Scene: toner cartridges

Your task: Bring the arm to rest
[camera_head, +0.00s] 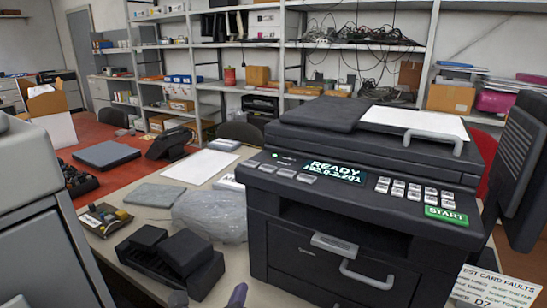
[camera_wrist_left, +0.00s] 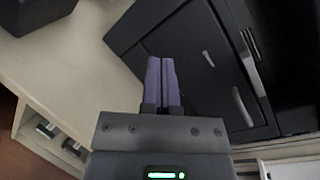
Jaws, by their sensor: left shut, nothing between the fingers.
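The printer also shows in the left wrist view (camera_wrist_left: 200,55). My right gripper is in neither view.
A printed card (camera_head: 495,288) lies at the bottom right. Shelves (camera_head: 285,45) line the back wall.

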